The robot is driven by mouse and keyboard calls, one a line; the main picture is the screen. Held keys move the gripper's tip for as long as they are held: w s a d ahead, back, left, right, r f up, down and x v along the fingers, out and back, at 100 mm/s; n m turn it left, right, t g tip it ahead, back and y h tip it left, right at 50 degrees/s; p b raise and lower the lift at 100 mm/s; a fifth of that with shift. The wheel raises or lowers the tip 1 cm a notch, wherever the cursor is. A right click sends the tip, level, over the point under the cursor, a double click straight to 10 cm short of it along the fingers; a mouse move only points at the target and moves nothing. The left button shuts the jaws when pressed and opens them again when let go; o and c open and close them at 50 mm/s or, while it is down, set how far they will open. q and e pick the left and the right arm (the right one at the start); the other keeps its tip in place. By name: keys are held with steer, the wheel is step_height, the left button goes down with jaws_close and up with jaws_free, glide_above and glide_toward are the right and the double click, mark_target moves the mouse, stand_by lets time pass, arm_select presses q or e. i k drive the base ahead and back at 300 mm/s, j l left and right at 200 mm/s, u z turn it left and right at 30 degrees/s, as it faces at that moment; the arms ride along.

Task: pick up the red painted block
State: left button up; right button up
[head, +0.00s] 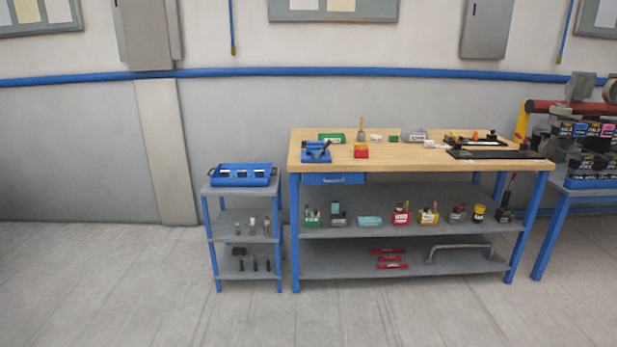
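A small red block (361,153) with a paler, yellowish top sits near the front edge of the wooden workbench top (420,163), left of its middle. It is small in the head view, so its details are hard to tell. It stands apart from the blue item (316,153) to its left. Neither of my grippers shows in the head view.
A green box (331,138), a grey container (413,135) and a black mat (492,154) share the bench top. A small shelf cart with a blue tray (243,175) stands left of the bench. A loaded blue table (589,181) stands right. The floor in front is clear.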

mark_target(359, 153)
steer(key=i+z, duration=0.2)
steer(key=i, duration=0.3)
steer(key=i+j+z, duration=0.2)
steer(key=i, duration=0.3)
steer(key=i+j+z, duration=0.15)
steer(key=i, duration=0.35)
steer(key=i+j+z, duration=0.1)
steer(key=z, duration=0.3)
steer(key=i+j+z, duration=0.2)
steer(key=z, duration=0.25)
steer(key=i+j+z, duration=0.15)
steer(key=i+j, duration=0.3)
steer(key=i+j+z, duration=0.15)
steer(key=i+j, duration=0.25)
steer(key=j, duration=0.15)
